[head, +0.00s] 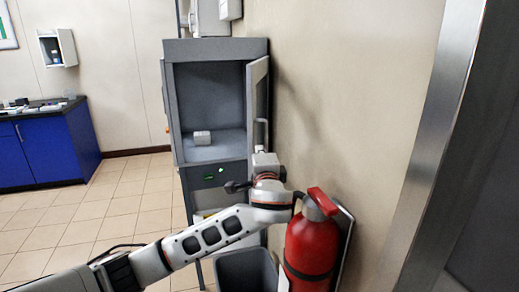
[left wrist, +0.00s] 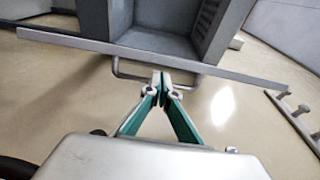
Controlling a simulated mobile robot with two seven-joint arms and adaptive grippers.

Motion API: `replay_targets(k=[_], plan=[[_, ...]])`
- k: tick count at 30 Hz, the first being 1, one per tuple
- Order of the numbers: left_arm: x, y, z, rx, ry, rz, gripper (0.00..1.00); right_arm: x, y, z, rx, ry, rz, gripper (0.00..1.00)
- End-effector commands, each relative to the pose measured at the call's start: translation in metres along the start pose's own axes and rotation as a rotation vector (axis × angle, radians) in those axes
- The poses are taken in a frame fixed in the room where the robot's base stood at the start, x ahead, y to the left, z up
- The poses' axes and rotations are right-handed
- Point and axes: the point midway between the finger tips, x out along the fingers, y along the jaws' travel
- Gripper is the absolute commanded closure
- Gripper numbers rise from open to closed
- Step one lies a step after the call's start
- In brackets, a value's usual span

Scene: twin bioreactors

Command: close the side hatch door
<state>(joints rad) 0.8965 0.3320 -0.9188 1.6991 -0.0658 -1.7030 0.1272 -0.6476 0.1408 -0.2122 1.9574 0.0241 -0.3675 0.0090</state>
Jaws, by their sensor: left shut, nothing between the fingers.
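The side hatch door (head: 258,98) of the grey cabinet stands open, swung out on the right side of the opening. In the left wrist view the door (left wrist: 70,38) shows nearly edge-on, with its U-shaped metal handle (left wrist: 121,73) on the near side. My left gripper (head: 264,158) is just below the door's handle (head: 266,130) in the head view. In the left wrist view its green-padded fingers (left wrist: 161,80) are shut and empty, with the tips at the handle; whether they touch it I cannot tell. My right gripper is not in view.
A red fire extinguisher (head: 311,250) on the wall is close right of my left wrist. A grey bin (head: 240,268) stands below. The wall (head: 335,90) bounds the right side; tiled floor at left is free.

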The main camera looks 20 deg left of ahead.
Motion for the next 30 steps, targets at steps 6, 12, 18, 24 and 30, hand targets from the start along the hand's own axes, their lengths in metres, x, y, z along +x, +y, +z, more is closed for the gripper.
replay_targets(k=[6, 12, 18, 24, 30], plan=[[0.023, 0.0, 0.0, 0.002, 0.0, -0.001, 1.0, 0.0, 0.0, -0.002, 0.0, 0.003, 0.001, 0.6], [0.028, 0.001, 0.0, 0.0, 0.001, 0.001, 1.0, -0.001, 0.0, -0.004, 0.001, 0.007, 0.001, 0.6], [0.027, 0.001, 0.0, 0.0, 0.001, 0.0, 1.0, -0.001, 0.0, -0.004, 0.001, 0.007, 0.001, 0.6], [0.028, -0.001, 0.005, 0.0, 0.01, 0.0, 1.0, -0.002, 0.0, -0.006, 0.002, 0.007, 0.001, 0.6], [0.033, -0.001, 0.028, 0.001, 0.058, 0.0, 1.0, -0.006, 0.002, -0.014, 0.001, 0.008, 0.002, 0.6]])
